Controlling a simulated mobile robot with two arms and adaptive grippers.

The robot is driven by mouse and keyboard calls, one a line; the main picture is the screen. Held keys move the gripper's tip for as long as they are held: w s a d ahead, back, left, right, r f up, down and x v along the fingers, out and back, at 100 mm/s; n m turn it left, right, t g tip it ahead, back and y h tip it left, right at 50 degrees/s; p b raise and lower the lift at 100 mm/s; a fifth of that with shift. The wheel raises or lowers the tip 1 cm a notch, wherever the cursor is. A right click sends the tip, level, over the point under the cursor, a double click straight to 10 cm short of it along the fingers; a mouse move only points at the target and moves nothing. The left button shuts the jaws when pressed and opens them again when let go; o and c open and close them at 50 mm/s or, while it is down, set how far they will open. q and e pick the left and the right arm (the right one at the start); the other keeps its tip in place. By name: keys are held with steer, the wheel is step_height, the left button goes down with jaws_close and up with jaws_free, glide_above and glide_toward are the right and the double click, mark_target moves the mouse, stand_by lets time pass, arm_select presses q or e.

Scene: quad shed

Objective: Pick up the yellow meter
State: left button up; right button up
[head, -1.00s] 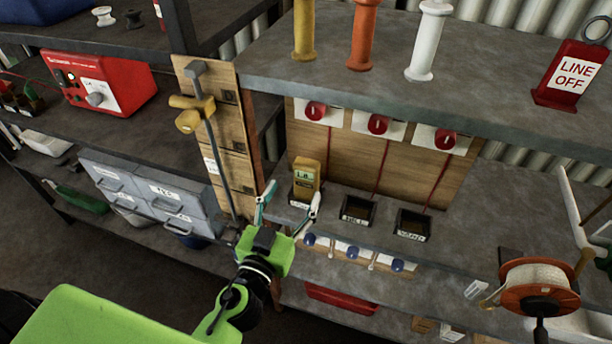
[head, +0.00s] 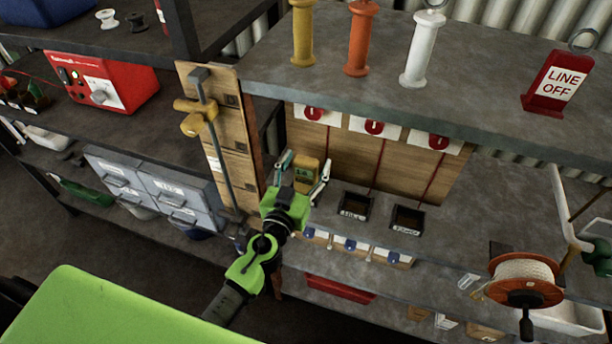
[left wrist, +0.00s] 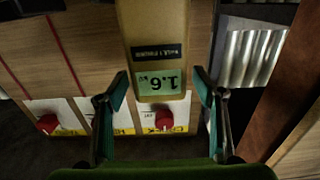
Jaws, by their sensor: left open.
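The yellow meter (head: 306,174) stands upright on the middle shelf, at the left end of a row of small black trays. My left gripper (head: 304,168) is open, with its fingers on either side of the meter in the head view. In the left wrist view the meter (left wrist: 160,50) shows upside down with a lit display reading about 1.6. There the open fingertips (left wrist: 162,85) flank the display end, with small gaps on both sides. The meter's lower part is hidden by the gripper in the head view. My right gripper is not in view.
Two black trays (head: 354,207) sit right of the meter. Red knobs (head: 374,128) line the wooden back panel. The upper shelf (head: 470,110) overhangs this space. A wooden post board with a yellow clamp (head: 195,118) stands close on the left. A cord reel (head: 525,280) is at the lower right.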

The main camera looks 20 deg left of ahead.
arm_select(q)
steer(key=c, duration=1.7)
jaws_close()
steer(key=shift+r, duration=0.1)
